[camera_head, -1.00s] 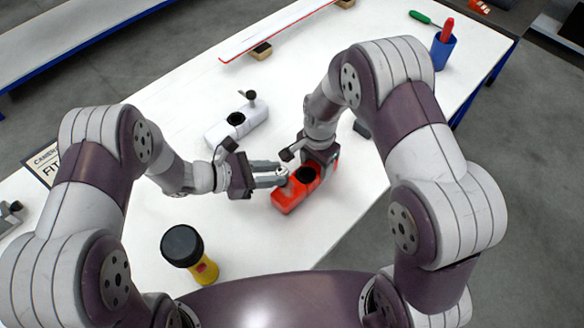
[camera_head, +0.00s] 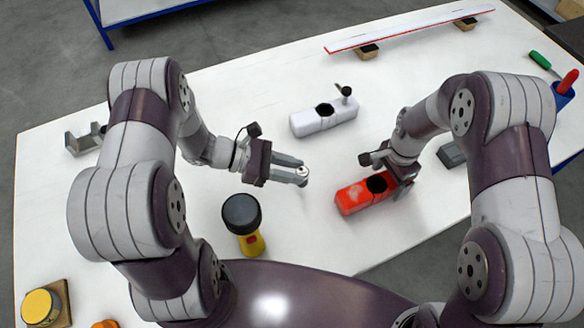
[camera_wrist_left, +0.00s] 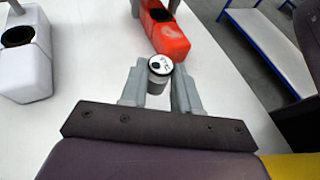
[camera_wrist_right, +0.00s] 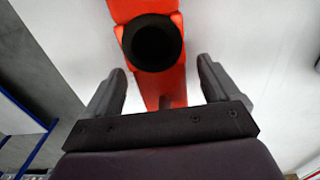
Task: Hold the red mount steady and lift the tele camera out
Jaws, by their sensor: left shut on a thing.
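The red mount (camera_head: 354,199) lies on the white table with a dark round opening in its top; it also shows in the left wrist view (camera_wrist_left: 168,38) and right wrist view (camera_wrist_right: 150,85). My left gripper (camera_head: 301,172) is shut on the tele camera, a small grey cylinder with a pale marked top (camera_wrist_left: 160,66). It holds the camera clear of the mount, to its left. My right gripper (camera_head: 400,187) is at the mount's right end. Its fingers (camera_wrist_right: 160,85) are wide apart, one on each side of the mount's narrow part, with gaps showing.
A white mount (camera_head: 325,117) lies behind. A red-edged white bar (camera_head: 410,30) rests on wooden blocks at the back. A blue cup (camera_head: 562,97) and green-handled tool (camera_head: 540,60) are at the far right.

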